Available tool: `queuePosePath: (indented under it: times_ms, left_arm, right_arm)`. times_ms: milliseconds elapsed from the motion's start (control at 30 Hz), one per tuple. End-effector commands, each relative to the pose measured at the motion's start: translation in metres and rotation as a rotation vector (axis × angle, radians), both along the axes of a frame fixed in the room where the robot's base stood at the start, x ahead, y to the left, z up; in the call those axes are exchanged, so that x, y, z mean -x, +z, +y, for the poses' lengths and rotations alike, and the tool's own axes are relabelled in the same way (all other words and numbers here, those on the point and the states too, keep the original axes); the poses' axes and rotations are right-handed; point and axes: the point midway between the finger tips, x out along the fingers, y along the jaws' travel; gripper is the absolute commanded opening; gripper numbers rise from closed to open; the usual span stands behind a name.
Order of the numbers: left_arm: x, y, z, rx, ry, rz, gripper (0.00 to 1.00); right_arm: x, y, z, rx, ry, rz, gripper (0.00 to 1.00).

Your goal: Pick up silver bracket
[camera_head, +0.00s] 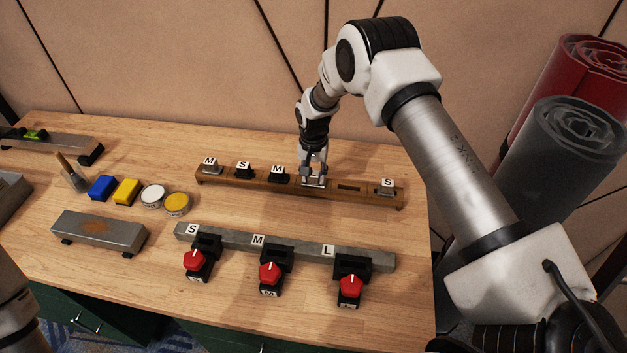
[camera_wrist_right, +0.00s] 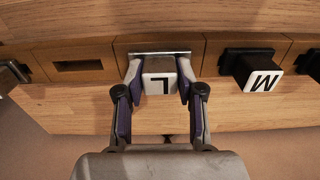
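A silver bracket (camera_wrist_right: 160,76) with a white L label sits in a slot of the wooden rack (camera_wrist_right: 108,91), its metal plate level with the rack front. My right gripper (camera_head: 313,178) reaches down to it in the head view and largely hides it there. In the right wrist view my right gripper (camera_wrist_right: 160,79) has one purple-padded finger against each side of the bracket, shut on it. Two more silver brackets, labelled M (camera_head: 212,167) and S (camera_head: 386,188), sit at the rack's ends. My left gripper is out of view.
Black brackets S (camera_head: 243,171) and M (camera_head: 279,175) sit left of my gripper; an empty slot (camera_head: 349,187) is to its right. A grey bar (camera_head: 225,236) with red-knobbed holders stands in front. Paint tins (camera_head: 177,204), sponges and a metal block lie left.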

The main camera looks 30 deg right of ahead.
Motion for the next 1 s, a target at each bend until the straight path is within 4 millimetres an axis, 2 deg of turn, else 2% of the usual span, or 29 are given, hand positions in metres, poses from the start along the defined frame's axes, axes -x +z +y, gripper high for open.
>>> queuePosePath:
  times_ms: [33,67,367,467,800,900,1000]
  left_arm:
    - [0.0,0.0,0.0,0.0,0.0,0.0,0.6]
    - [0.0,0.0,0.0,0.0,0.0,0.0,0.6]
    - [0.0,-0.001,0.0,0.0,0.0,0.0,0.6]
    - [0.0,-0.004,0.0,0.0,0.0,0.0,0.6]
    - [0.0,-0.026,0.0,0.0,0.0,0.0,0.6]
    - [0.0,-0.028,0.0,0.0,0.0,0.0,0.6]
    - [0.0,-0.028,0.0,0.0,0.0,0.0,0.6]
  right_arm:
    - [0.0,0.0,0.0,0.0,0.0,0.0,0.08]
    - [0.0,0.0,0.0,0.0,0.0,0.0,0.0]
    - [0.0,0.0,0.0,0.0,0.0,0.0,0.0]
    - [0.0,0.007,0.0,0.0,-0.001,-0.001,0.0]
    - [0.0,0.083,0.0,0.0,-0.001,-0.002,0.0]
    - [0.0,0.096,0.0,0.001,-0.002,0.001,0.0]
    - [0.001,0.1,0.0,0.0,-0.002,0.001,0.0]
